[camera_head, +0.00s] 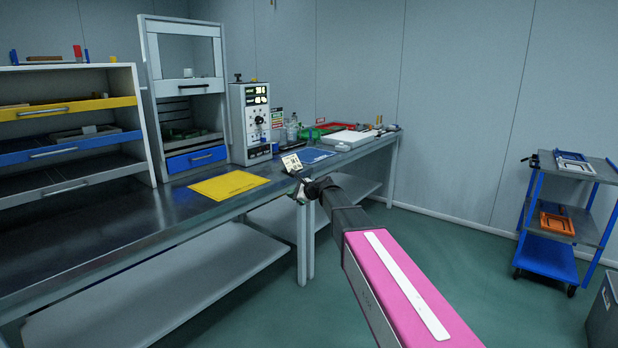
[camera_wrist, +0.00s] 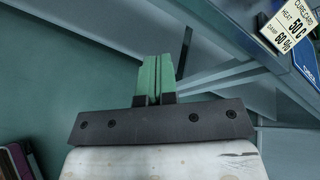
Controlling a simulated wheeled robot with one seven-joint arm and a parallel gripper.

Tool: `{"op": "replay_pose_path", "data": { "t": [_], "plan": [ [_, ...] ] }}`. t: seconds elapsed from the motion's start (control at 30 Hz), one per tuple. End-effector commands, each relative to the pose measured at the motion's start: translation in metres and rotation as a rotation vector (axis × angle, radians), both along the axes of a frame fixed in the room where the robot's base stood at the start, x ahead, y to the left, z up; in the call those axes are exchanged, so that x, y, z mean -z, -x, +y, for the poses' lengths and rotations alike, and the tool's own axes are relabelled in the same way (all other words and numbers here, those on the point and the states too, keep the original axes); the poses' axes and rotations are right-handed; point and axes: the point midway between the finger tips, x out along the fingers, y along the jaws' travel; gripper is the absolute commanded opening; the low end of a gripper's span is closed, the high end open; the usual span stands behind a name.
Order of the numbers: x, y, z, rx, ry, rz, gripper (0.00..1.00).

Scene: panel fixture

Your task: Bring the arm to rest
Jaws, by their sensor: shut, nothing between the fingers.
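My arm reaches out from the lower right of the head view toward the front edge of the workbench (camera_head: 150,222). My gripper (camera_head: 299,190) is small there, at the bench's front edge near a standing cure card (camera_head: 292,163). In the wrist view my gripper (camera_wrist: 153,65) shows two green fingers shut together with nothing between them. The cure card (camera_wrist: 294,27) also shows at the top right of that view, apart from the fingers. It reads heat 50 C and damp 60%.
A yellow mat (camera_head: 228,186), a blue mat (camera_head: 312,156) and a control panel (camera_head: 250,123) are on the bench. A drawer cabinet (camera_head: 150,130) stands at the left. A blue cart (camera_head: 545,257) stands at the right. The floor between bench and cart looks clear.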

Motion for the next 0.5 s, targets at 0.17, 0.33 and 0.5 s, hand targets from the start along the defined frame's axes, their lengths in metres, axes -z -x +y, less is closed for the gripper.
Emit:
{"op": "replay_pose_path", "data": {
  "t": [0.17,0.33,0.5],
  "plan": [
    [0.08,0.078,-0.055,-0.182,0.37,-0.106,0.0],
    [0.145,0.15,-0.109,-0.424,0.699,-0.173,0.0],
    [0.196,0.23,-0.166,-0.723,0.978,-0.202,0.0]
  ]
}}
